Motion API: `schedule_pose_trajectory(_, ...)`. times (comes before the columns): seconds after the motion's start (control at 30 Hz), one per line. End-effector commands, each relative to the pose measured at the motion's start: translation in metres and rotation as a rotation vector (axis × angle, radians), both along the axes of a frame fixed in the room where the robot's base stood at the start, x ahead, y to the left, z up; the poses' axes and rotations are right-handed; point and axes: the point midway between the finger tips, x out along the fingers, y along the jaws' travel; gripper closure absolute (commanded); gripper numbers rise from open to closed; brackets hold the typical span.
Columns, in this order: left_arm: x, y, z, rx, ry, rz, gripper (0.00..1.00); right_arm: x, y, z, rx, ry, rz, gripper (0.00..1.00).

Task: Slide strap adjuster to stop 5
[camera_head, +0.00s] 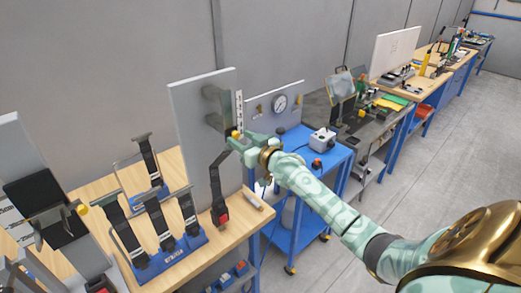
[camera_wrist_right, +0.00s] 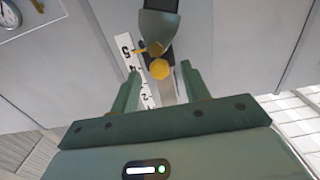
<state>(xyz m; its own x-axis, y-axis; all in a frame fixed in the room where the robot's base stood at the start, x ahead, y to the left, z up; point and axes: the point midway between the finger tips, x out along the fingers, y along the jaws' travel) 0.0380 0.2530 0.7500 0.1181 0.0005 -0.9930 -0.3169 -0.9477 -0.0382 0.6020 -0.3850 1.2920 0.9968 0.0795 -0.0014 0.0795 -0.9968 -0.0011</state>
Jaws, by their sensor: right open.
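The strap adjuster is a dark slider (camera_wrist_right: 157,30) on the upright grey panel (camera_head: 200,120). Its round yellow knob (camera_wrist_right: 159,69) also shows in the head view (camera_head: 235,134). A white number scale (camera_wrist_right: 127,48) runs beside the strap. A small yellow pointer (camera_wrist_right: 140,51) lies near its 5 and 4; I cannot tell its exact reading. My right gripper (camera_wrist_right: 162,80) is open, its two fingers either side of the knob and apart from it in the wrist view. In the head view my right gripper (camera_head: 238,142) is in front of the panel. My left gripper is out of view.
A dark strap with a red buckle (camera_head: 220,212) hangs low on the panel. A blue rack of buckles (camera_head: 170,258) stands on the wooden table (camera_head: 105,185). A blue cart (camera_head: 325,178) stands to the right, and a gauge (camera_head: 280,102) is behind. Grey floor is clear at right.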

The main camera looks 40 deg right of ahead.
Motion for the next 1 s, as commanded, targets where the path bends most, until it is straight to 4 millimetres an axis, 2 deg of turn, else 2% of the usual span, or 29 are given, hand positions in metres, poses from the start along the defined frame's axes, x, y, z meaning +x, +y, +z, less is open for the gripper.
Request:
schedule_pose_trajectory(0.3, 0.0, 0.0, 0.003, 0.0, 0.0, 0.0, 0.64, -0.086, -0.007, -0.002, -0.003, 0.004, 0.0, 0.54)
schedule_pose_trajectory(0.5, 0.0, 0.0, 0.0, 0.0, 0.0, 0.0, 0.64, -0.127, -0.01, -0.002, -0.002, 0.004, 0.0, 0.54)
schedule_pose_trajectory(0.7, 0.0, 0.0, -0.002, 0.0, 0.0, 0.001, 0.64, -0.144, -0.012, 0.0, -0.001, 0.001, 0.0, 0.54)
schedule_pose_trajectory(1.0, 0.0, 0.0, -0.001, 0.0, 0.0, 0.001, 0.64, -0.145, -0.012, 0.0, -0.001, 0.0, -0.001, 0.54)
